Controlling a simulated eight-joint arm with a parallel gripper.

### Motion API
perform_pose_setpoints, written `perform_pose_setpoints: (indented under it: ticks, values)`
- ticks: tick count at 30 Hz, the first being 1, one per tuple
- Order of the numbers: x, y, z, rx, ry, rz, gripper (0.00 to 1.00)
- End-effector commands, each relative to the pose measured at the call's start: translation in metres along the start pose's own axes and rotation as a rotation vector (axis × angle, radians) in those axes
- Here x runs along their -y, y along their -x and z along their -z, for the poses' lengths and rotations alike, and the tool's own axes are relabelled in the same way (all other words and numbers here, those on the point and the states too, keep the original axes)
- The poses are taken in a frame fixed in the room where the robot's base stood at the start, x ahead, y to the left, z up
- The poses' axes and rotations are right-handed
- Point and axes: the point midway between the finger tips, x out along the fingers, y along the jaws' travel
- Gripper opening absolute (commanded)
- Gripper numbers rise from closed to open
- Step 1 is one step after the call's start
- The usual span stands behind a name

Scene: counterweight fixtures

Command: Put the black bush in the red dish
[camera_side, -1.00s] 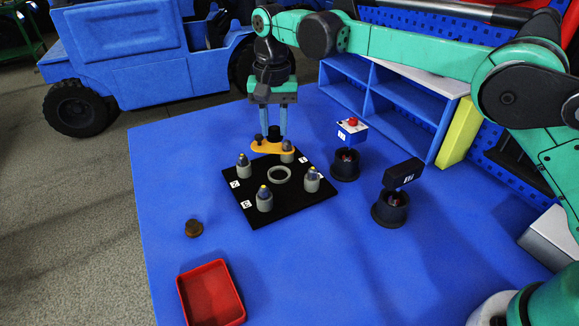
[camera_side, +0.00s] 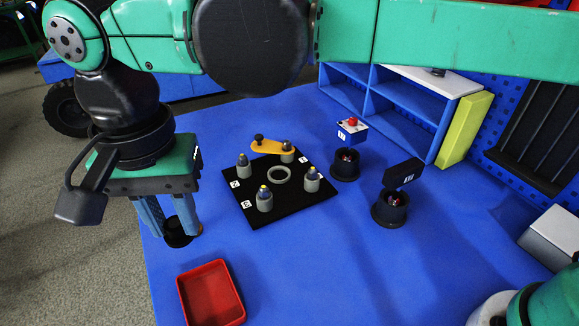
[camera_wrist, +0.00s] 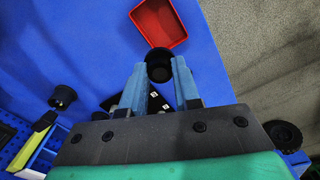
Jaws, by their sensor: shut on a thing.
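The black bush (camera_side: 177,233) is a short dark cylinder between my gripper's fingertips, partly covered by a finger in the side view. In the wrist view the bush (camera_wrist: 158,66) shows as a dark round shape. My gripper (camera_side: 176,228) is shut on it, over the left part of the blue table. The red dish (camera_side: 210,294) is an empty square tray to the lower right of my gripper in the side view. In the wrist view the dish (camera_wrist: 158,22) lies just beyond the bush.
A blue shelf (camera_side: 400,112) is behind. Table around the dish is clear.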

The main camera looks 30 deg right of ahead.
Motion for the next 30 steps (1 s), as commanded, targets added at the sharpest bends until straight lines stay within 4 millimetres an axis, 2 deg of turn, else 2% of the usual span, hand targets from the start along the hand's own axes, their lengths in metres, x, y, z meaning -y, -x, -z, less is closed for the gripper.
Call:
perform_pose_setpoints:
  ticks: [9,12,19,24,30]
  values:
    - [0.0,-0.083,0.001,0.0,0.0,0.0,0.0]
    - [-0.001,-0.103,0.0,0.0,0.0,0.0,0.0]
    - [0.0,-0.126,0.001,0.0,0.0,0.0,0.0]
    - [0.0,-0.151,0.001,0.0,0.0,0.0,0.0]
    - [-0.001,-0.157,0.0,0.0,0.0,0.0,0.0]
